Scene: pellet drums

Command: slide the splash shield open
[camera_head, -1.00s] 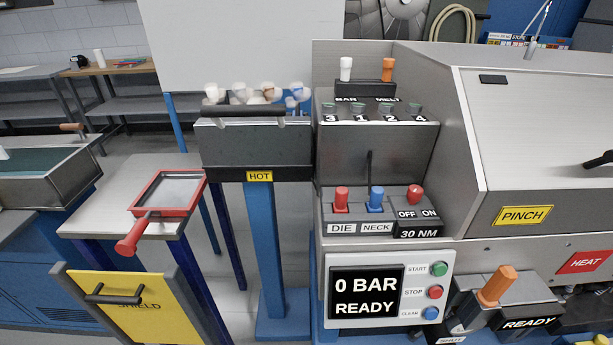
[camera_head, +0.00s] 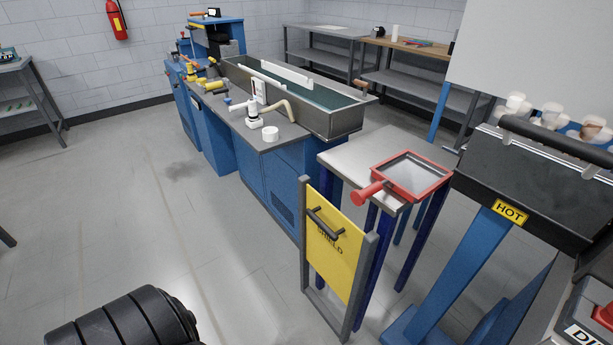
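The splash shield (camera_head: 336,258) is a yellow panel with a dark bar handle (camera_head: 325,222) near its top. It stands upright in a grey frame (camera_head: 359,292) in front of the small table. A rounded black ribbed shape (camera_head: 135,322) at the bottom left looks like part of my own arm, and no fingertips show. Neither gripper is in view, and nothing touches the shield or its handle.
A red-framed screen (camera_head: 409,176) with a red handle lies on the small table (camera_head: 345,160). A hot grey box (camera_head: 515,180) on a blue stand is at the right. A water trough (camera_head: 338,124) stands behind. The floor left of the shield is clear.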

